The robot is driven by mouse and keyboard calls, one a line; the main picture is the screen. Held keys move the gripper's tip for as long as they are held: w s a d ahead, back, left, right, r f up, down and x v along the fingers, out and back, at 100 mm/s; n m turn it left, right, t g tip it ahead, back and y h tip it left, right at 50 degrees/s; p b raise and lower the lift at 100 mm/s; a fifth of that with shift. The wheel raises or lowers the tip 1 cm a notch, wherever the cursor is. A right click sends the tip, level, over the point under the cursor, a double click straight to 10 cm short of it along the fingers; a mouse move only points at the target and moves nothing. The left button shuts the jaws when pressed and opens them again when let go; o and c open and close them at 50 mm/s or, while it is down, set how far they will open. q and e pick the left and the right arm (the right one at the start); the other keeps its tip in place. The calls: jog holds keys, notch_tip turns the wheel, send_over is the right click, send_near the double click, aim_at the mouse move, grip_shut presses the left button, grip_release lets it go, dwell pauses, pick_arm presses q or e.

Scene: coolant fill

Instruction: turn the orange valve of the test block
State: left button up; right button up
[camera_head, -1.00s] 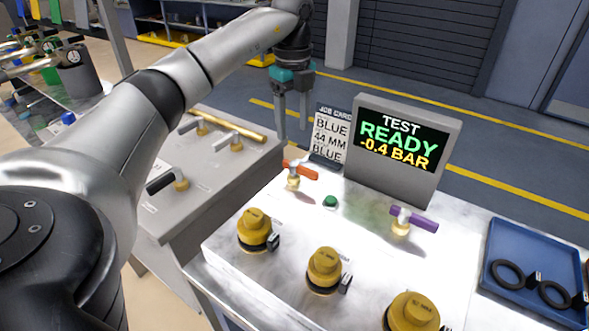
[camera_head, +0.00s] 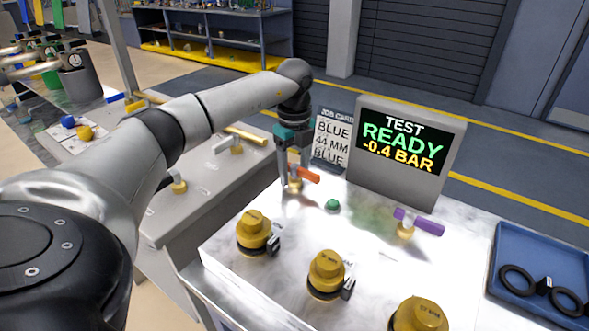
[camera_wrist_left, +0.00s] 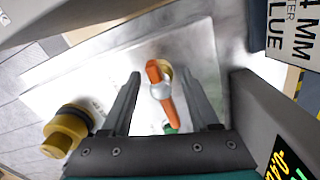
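The orange valve (camera_head: 308,174) stands at the back left of the white test block (camera_head: 365,235), with an orange lever on a brass base. In the left wrist view its orange handle (camera_wrist_left: 154,72) lies between my fingers, with a silver hub near its middle. My left gripper (camera_head: 293,174) points down at the valve, partly hiding its base. In the left wrist view the left gripper (camera_wrist_left: 163,80) is open, one finger on each side of the handle, with visible gaps. My right gripper is not in view.
A display (camera_head: 404,150) behind the block reads "TEST READY -0.4 BAR", beside a job card (camera_head: 331,140). A green button (camera_head: 332,204) and purple valve (camera_head: 420,222) are to the right. Several yellow caps (camera_head: 326,270) stand in front. A blue tray (camera_head: 497,255) is at right.

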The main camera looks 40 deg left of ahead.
pick_arm(q)
jog(key=c, duration=0.4)
grip_shut()
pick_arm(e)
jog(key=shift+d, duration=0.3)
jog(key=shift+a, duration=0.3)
